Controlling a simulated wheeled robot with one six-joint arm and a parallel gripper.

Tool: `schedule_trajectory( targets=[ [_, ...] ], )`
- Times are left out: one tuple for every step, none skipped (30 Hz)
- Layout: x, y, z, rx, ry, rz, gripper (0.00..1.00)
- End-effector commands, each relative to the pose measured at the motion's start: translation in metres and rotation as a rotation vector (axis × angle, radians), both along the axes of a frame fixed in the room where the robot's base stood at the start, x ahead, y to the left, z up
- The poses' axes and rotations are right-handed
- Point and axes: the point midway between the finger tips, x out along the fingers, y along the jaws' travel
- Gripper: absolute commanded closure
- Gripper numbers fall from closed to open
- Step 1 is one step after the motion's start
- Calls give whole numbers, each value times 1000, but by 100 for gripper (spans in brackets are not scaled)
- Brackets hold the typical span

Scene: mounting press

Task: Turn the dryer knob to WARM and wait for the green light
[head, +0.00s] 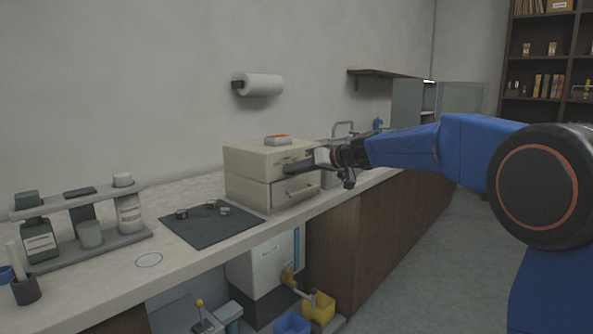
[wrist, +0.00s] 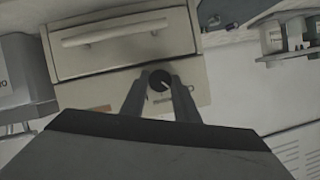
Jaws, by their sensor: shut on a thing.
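The dryer (head: 247,178) is a beige box on the counter with a drawer and handle in its lower half. In the wrist view the dryer (wrist: 195,55) appears with its handle across the top of the picture. The dryer knob (wrist: 159,79) is round and black with a light pointer mark. My gripper (wrist: 160,86) is shut on the knob, with a finger on each side. In the head view my gripper (head: 300,166) reaches the dryer's upper front panel and hides the knob there. I cannot read the knob's labels or make out a green light.
A grey rack (head: 75,252) with bottles stands further left. Yellow (head: 320,311) and blue (head: 291,323) bins stand below the counter.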

Motion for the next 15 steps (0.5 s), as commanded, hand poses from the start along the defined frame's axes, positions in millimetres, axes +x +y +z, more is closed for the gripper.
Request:
schedule_trajectory(
  targets=[
    [1, -1, -1, 27, 36, -1, 95],
    [1, -1, -1, 44, 57, -1, 95],
    [2, -1, -2, 68, 88, 0, 95],
    [2, -1, -2, 85, 111, 0, 95],
    [2, -2, -2, 103, 133, -1, 95],
    [2, -2, -2, 126, 163, -1, 95],
    [3, -2, -2, 145, 186, -1, 95],
    [3, -2, -2, 162, 208, -1, 95],
    [3, -3, -2, 185, 238, -1, 95],
    [3, -2, -2, 201, 259, -2, 95],
    [3, -2, -3, 219, 282, -1, 95],
    [3, -2, -3, 240, 310, -1, 95],
    [3, -2, -3, 256, 331, -1, 95],
    [3, -2, -3, 272, 351, -1, 95],
    [3, -3, -4, 292, 376, -1, 95]
  ],
)
